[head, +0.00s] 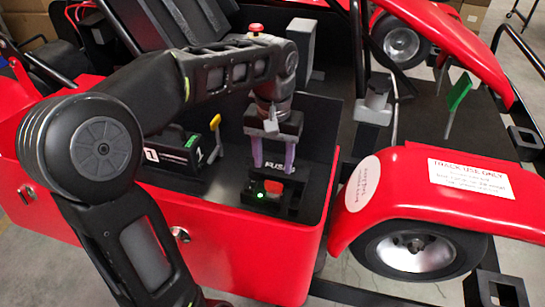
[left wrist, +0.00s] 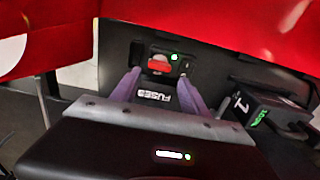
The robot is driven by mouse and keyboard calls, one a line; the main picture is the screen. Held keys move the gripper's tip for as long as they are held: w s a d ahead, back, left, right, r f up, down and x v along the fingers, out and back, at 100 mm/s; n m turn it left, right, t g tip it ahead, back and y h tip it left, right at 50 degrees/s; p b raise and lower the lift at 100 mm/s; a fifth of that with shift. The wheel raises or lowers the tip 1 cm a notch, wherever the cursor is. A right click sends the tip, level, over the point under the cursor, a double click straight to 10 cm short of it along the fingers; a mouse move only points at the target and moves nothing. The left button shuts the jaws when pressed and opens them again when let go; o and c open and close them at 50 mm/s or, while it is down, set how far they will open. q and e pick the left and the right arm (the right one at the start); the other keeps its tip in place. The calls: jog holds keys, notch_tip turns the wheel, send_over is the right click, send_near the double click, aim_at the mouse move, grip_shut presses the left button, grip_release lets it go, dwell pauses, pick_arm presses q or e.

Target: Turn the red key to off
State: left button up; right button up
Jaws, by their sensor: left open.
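The red key (head: 273,187) sits on a small black switch panel (head: 262,202) with a lit green light, inside the side pod of a red kart. In the left wrist view the red key (left wrist: 160,66) lies flat beside the green light (left wrist: 175,57). My left gripper (head: 272,168) points down just above the key, its two purple fingers apart and empty. In the left wrist view the left gripper's fingertips (left wrist: 158,75) lie to either side of the key's near edge; I cannot tell whether they touch it. My right gripper is not in view.
A black box marked 1 (head: 175,157) with a yellow lever (head: 215,137) stands left of the panel. A red fender (head: 440,188) and wheel (head: 418,250) are at right. The pod's red wall (head: 235,250) rises in front.

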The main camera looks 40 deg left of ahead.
aim_at(274, 182)
pick_arm(q)
notch_tip(274, 182, down, 8)
jog(key=shift+r, duration=0.2)
jog(key=shift+c, duration=0.5)
jog(key=c, duration=1)
jog(key=n+b, duration=0.1)
jog(key=n, duration=0.2)
jog(key=shift+f+n, duration=0.1)
jog(key=shift+n, duration=0.2)
jog(key=shift+n+b, duration=0.35)
jog(key=shift+n, duration=0.85)
